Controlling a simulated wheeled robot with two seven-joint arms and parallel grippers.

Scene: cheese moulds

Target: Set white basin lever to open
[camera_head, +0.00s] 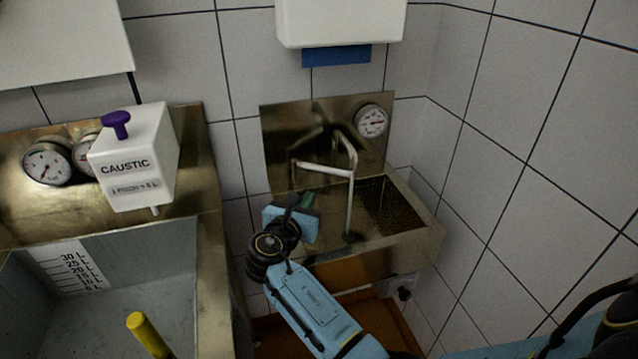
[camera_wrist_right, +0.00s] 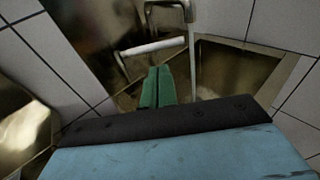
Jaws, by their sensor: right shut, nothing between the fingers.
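A metal basin (camera_head: 418,222) is fixed to the tiled wall right of centre in the head view. A bent pipe (camera_head: 351,205) rises over it. A white bar (camera_head: 323,170), which looks like the lever, lies nearly level across the pipework, and it also shows in the right wrist view (camera_wrist_right: 150,48). My right gripper (camera_head: 308,201) is just below and in front of the bar's left part. Its green fingers, which also show in the right wrist view (camera_wrist_right: 166,85), are shut and empty. They appear apart from the bar. My left gripper is not in view.
A round gauge (camera_head: 371,121) sits on the basin's backplate. A white dispenser (camera_head: 340,22) hangs above. Tiled walls close in at the right.

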